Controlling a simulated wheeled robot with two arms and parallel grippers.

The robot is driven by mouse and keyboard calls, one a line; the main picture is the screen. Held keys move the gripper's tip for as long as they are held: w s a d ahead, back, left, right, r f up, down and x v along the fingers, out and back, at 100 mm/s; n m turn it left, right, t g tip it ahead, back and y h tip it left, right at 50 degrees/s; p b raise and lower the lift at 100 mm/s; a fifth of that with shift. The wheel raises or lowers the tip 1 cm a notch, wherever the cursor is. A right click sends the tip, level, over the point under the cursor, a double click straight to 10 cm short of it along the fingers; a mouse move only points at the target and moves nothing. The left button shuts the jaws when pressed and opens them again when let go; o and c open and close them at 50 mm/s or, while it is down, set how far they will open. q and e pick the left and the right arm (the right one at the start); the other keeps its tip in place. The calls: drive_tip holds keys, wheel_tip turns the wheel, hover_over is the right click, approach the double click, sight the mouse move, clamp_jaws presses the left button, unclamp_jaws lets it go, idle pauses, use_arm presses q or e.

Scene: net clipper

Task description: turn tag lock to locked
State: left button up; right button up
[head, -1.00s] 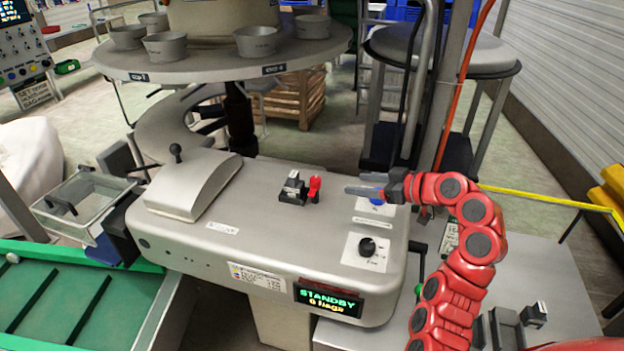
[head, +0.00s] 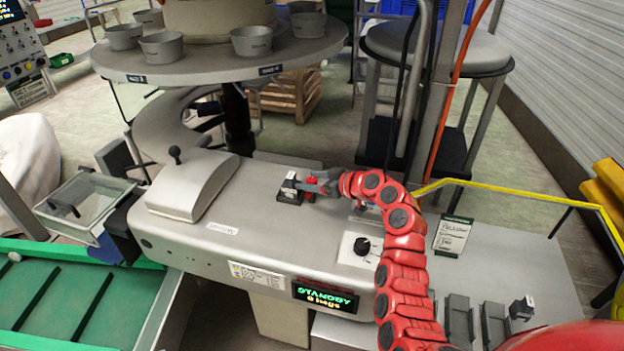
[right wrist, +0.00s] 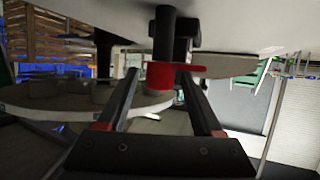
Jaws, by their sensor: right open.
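The tag lock (head: 289,188) is a small black block with a white label on top of the grey machine housing, with a red knob (head: 310,182) at its right side. My right gripper (head: 314,184) comes in from the right at the red knob and partly hides it. In the right wrist view the red knob (right wrist: 160,75) shows between the ends of the two dark fingers, on a black stem. The fingers are apart, and I cannot tell whether either touches the knob. My left gripper is not in view.
A black dial (head: 362,246) and a green STANDBY display (head: 325,297) are on the housing. A rounded grey cover (head: 193,185) rises to the left. A round table with metal cups (head: 250,40) overhangs behind. Small black holders stand at lower right.

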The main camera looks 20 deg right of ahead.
clamp_jaws()
idle(0.3)
